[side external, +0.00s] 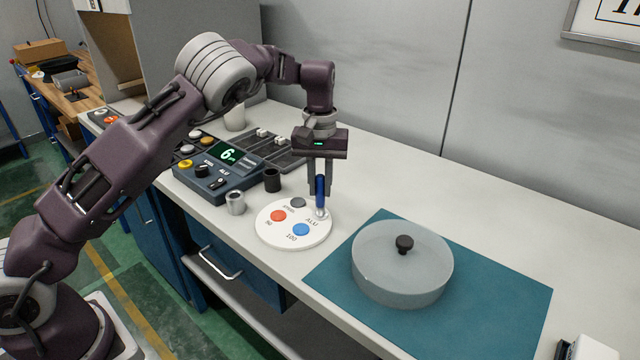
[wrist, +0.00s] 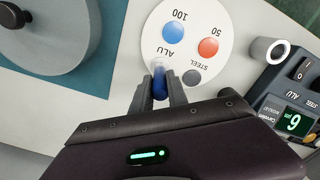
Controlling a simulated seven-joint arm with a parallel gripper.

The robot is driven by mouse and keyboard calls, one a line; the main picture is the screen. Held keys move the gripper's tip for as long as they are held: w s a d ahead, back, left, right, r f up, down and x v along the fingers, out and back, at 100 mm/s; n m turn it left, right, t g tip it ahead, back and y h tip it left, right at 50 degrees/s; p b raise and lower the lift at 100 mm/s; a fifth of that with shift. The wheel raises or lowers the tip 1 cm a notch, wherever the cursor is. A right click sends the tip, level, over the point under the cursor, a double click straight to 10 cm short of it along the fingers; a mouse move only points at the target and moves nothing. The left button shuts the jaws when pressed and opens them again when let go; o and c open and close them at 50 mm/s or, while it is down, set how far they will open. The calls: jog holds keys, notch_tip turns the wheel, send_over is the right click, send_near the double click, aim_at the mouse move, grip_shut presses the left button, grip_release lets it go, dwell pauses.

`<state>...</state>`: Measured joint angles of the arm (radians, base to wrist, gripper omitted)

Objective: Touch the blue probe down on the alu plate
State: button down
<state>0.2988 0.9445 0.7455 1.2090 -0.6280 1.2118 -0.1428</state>
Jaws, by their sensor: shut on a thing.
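My gripper (side external: 319,183) points down and is shut on the blue probe (side external: 320,190), which it holds upright. In the wrist view the probe (wrist: 160,86) shows between the two fingers. The probe's lower end is over the right edge area of a round white disc (side external: 266,234), close to the ALU label. The disc carries a dark grey spot (side external: 298,202), a red spot (side external: 278,216) marked 50 and a blue spot (side external: 301,230) marked 100. A pale silvery patch shows at the probe's foot, perhaps the alu plate; I cannot tell whether the tip touches it.
A gauge box (side external: 221,168) with a green 6 on its display stands left of the disc. A silver ring (side external: 236,203) and a black cylinder (side external: 272,180) are between them. A lidded clear round dish (side external: 400,275) sits on a teal mat (side external: 500,312) at right.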

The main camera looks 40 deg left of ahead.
jog(key=shift+f, duration=0.15)
jog(key=shift+r, duration=3.6)
jog(key=shift+a, duration=0.1)
